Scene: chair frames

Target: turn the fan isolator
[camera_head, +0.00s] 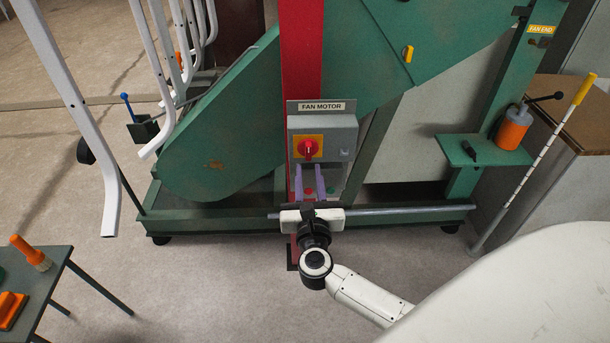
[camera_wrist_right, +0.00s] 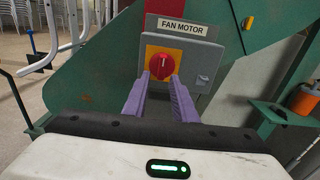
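The fan isolator is a red rotary knob (camera_head: 307,148) on a yellow plate, set on a grey box labelled FAN MOTOR (camera_head: 342,136). In the right wrist view the red knob (camera_wrist_right: 162,66) shows with a white mark pointing up. My right gripper (camera_head: 309,170) is just below the knob, with its purple fingers pointing up at it. In the right wrist view the fingers of my right gripper (camera_wrist_right: 158,80) are spread apart and empty, with the knob beyond and between their tips. Whether they touch it I cannot tell. My left gripper is not in view.
The box hangs on a red post (camera_head: 302,50) before a green machine (camera_head: 225,135). Green and red buttons sit low on the box. White chair frames (camera_head: 75,100) hang at left. A side table (camera_head: 50,285) holds orange tools. A green shelf (camera_head: 480,150) carries an orange can (camera_head: 513,130).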

